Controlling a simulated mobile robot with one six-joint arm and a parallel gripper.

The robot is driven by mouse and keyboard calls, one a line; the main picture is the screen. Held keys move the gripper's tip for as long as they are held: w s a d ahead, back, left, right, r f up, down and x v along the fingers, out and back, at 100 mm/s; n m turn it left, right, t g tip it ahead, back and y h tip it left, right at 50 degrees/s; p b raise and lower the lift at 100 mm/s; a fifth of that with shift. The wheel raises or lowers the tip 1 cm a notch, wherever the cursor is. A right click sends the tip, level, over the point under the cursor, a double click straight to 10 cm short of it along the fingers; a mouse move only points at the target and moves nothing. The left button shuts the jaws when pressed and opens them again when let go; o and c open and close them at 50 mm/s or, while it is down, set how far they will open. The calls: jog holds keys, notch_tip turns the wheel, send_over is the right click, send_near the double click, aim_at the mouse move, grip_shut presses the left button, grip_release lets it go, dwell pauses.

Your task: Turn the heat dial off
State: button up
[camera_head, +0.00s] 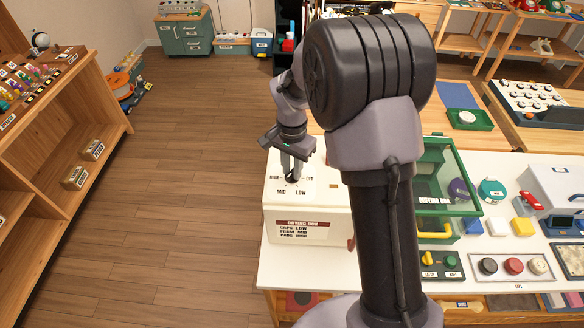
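The heat dial (292,180) is a small dark knob on the white top of the drying box (280,212). Printed labels HIGH, MID, LOW and OFF surround it, with OFF at its right and HIGH at its left. My gripper (292,173) points down over the dial, its fingertips right at the knob and partly covering it. Whether the fingers press on the knob or only stand around it is too small to tell. The dial's pointer direction is not clear.
The box stands at the left end of a white table (275,270). My arm hides its right side. A green-framed clear case (447,165) stands to the right, with several coloured parts and caps beyond. A wooden shelf (95,110) is at left; the floor (180,200) between is clear.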

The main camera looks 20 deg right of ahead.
grip_shut()
jog(key=n+p, duration=0.1)
jog(key=n, duration=0.4)
jog(key=shift+n+p, duration=0.3)
jog(key=shift+n, duration=0.1)
jog(key=n+p, duration=0.1)
jog(key=n, duration=0.5)
jog(key=shift+r+p, duration=0.1)
jog(key=shift+p, duration=0.3)
jog(key=n+p, duration=0.2)
jog(key=n, duration=0.4)
jog(key=shift+n, duration=0.4)
jog(key=n+p, duration=0.1)
jog(key=n, duration=0.4)
jog(key=shift+n, duration=0.3)
jog(key=shift+o, duration=2)
grip_release()
